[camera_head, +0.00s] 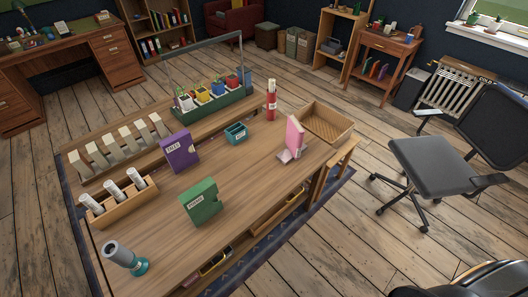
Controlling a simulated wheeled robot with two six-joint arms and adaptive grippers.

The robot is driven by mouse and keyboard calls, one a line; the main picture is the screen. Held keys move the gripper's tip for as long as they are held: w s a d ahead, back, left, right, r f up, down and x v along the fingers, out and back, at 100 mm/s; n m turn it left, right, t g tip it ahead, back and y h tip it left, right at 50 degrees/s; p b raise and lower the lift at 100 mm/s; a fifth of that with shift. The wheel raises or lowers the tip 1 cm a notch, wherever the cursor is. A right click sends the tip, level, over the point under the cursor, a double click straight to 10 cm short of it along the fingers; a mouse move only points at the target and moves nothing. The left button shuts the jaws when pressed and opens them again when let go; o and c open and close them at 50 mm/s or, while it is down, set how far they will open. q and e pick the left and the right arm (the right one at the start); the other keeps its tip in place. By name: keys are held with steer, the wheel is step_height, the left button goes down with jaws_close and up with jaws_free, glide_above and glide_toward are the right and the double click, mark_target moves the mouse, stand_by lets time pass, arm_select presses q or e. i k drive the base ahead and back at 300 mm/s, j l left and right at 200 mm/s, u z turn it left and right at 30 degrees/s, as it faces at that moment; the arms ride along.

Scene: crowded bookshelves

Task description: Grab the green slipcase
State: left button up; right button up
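The green slipcase (200,202) stands upright on the wooden table (240,215), near the middle of its front part, with a pale label on its face. It stands apart from the things around it. A purple slipcase (180,151) stands behind it and slightly left, also with a pale label. Neither of my grippers is in view.
Bare tabletop surrounds the slipcase.

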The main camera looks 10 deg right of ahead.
mark_target(200, 203)
steer(key=i+l+u, duration=0.15)
steer(key=u, duration=0.3)
steer(key=i+l+u, duration=0.1)
steer(key=l+u, duration=0.4)
